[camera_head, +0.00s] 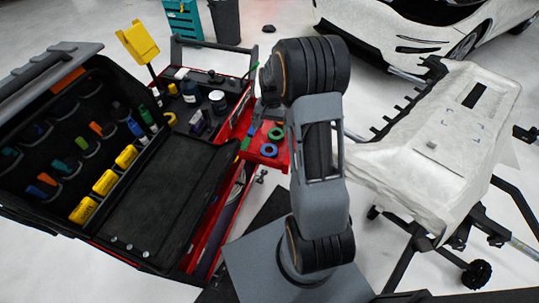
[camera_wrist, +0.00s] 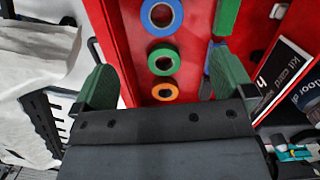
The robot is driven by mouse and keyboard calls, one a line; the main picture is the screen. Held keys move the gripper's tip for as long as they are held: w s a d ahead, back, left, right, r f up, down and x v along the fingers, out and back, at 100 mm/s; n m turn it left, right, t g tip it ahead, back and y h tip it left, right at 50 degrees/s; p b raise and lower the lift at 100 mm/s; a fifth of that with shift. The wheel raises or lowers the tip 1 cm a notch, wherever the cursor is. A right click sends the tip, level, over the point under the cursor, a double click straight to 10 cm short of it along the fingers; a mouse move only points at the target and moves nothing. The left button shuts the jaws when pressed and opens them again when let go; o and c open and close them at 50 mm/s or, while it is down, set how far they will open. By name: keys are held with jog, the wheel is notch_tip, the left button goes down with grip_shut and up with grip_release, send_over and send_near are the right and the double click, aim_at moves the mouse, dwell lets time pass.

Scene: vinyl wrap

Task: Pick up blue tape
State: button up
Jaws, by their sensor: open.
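The blue tape (camera_wrist: 161,31) is a flat ring lying on a red tray (camera_wrist: 120,32) at the top of the wrist view. In the head view the blue tape (camera_head: 268,156) shows on the red tray beside my arm. My gripper (camera_wrist: 162,64) is open and empty, with its two green fingers wide apart. In the wrist view the blue tape lies beyond the fingertips, roughly midway between them sideways. Nothing touches the tape. My gripper is hidden behind my arm in the head view.
A green tape (camera_wrist: 163,71) and an orange tape (camera_wrist: 156,91) lie in line with the blue one, nearer my gripper. A green block (camera_wrist: 228,15) and a blue item lie to the right. An open black tool case (camera_head: 75,140) stands left; a white-covered panel (camera_head: 455,140) stands right.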

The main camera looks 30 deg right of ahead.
send_over(269, 148)
jog(key=s, duration=0.2)
jog(key=f, duration=0.8)
jog(key=shift+w+a, duration=0.2)
jog(key=shift+a, duration=0.05)
jog(key=shift+a+f, duration=0.15)
jog(key=shift+f, duration=2.05)
jog(key=c, duration=1)
